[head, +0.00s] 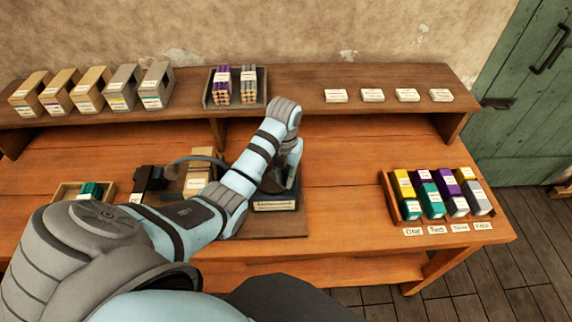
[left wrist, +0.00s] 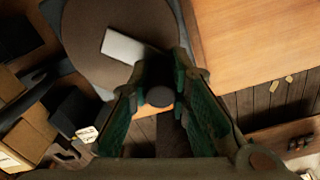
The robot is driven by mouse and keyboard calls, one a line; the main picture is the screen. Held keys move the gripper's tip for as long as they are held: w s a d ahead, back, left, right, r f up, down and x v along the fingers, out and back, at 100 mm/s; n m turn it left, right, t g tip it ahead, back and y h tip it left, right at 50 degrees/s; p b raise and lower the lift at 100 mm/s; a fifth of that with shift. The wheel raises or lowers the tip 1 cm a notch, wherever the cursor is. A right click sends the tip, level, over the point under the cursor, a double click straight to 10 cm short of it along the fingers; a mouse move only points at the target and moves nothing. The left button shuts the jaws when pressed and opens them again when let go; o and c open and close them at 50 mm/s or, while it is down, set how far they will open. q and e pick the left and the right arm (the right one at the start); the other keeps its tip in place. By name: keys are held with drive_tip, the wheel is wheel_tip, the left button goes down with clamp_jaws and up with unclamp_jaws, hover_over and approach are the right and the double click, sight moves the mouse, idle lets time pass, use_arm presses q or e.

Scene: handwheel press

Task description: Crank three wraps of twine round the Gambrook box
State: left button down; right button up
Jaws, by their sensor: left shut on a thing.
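My left gripper (left wrist: 160,100) is shut on a dark round knob (left wrist: 160,96), with a green-lined finger on each side. The knob stands at the edge of a brown disc-shaped wheel (left wrist: 110,50) with a pale label. In the head view my left gripper (head: 290,165) reaches down over the winding machine, whose dark labelled base (head: 276,202) shows in front; the arm hides most of the wheel. A tan box (head: 198,172) with a white label stands left of the wheel, under a dark curved arm. Its name is too small to read. I cannot make out any twine around it.
Several tan and grey boxes (head: 88,92) stand on the shelf, beside a tray of purple and grey sticks (head: 234,86) and several white cards (head: 372,95). A rack of coloured boxes (head: 390,205) stands at the right. The tabletop (head: 345,170) between is clear.

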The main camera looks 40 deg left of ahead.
use_arm(q)
drive_tip(key=shift+s+m, duration=0.2)
drive_tip(key=shift+m, duration=0.1)
drive_tip(key=c, duration=1.5)
unclamp_jaws()
drive_tip(key=shift+w, duration=0.1)
